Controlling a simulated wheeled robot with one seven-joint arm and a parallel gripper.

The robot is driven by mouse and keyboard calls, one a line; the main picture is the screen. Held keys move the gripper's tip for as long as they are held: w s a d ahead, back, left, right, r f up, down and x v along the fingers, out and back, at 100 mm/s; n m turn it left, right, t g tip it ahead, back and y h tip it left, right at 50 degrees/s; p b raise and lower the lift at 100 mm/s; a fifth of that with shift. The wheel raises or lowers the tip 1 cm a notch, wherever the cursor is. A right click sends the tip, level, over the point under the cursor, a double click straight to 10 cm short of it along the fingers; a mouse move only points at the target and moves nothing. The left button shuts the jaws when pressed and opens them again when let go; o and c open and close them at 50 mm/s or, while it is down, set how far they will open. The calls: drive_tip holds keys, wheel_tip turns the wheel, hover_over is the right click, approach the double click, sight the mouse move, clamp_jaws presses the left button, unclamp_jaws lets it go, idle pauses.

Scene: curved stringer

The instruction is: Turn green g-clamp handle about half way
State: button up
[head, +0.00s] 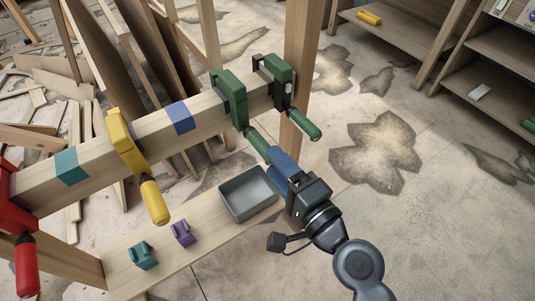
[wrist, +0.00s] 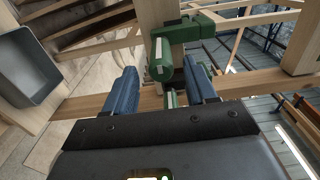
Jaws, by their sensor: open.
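A green g-clamp (head: 235,98) is fixed on the wooden beam, its green handle (head: 258,145) angled down toward my gripper (head: 280,158). In the wrist view the handle (wrist: 161,58) lies between the two blue fingers of my gripper (wrist: 162,75), with gaps on both sides. My gripper is open and not closed on the handle. A second green clamp (head: 283,80) with its own green handle (head: 300,124) sits farther right on the beam, near the post.
A yellow clamp (head: 125,140) and a red clamp (head: 25,250) sit along the beam (head: 205,108) to the left. A grey tray (head: 232,207), a purple block (head: 183,233) and a teal block (head: 142,255) rest on the lower plank.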

drive_tip(key=shift+v, duration=0.9)
drive_tip(key=shift+s, duration=0.1)
drive_tip(key=b+v, duration=0.3)
drive_tip(key=v, duration=0.4)
